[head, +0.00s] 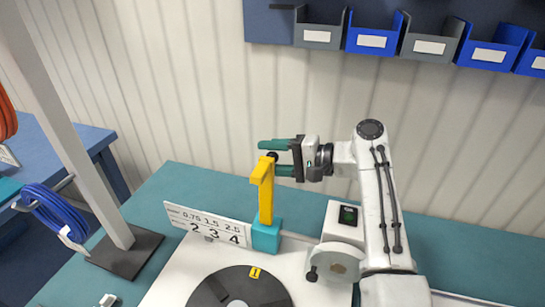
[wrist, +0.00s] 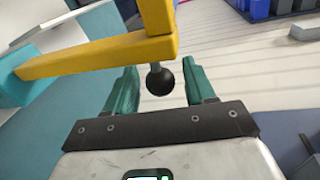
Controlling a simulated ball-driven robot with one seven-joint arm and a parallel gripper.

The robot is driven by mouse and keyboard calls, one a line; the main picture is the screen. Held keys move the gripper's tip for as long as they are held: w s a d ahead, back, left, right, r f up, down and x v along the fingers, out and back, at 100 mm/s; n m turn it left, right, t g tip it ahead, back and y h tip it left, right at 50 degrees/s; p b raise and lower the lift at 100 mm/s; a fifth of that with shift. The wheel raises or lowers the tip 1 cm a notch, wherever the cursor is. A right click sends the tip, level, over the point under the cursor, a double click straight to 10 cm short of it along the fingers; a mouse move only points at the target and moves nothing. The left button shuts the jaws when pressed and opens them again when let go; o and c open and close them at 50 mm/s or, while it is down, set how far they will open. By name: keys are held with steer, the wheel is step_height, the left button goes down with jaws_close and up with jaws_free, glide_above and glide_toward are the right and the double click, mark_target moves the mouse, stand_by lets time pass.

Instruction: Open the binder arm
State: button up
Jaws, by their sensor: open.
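The yellow binder arm (head: 265,200) stands upright from a teal block (head: 266,236) on the white panel. Its top end carries a black ball knob (head: 272,155). In the wrist view the yellow arm (wrist: 100,52) crosses the upper left, and the knob (wrist: 160,79) hangs from it on a short stem. My gripper (head: 270,157) is at the top of the arm, reaching in from the right. Its two teal fingers are apart, one on each side of the knob, with visible gaps in the wrist view (wrist: 159,78). The knob is not clamped.
A number plate (head: 208,224) stands left of the teal block. A black disc (head: 238,290) and a grey round crank (head: 337,262) are in front. A grey post (head: 75,130) rises at the left. Blue and grey bins (head: 375,32) hang on the wall above.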

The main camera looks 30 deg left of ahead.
steer(key=b+v, duration=0.1)
steer(key=v, duration=0.9)
steer(key=shift+d, duration=0.35)
steer(key=shift+w+r, duration=0.1)
steer(key=shift+r, duration=0.05)
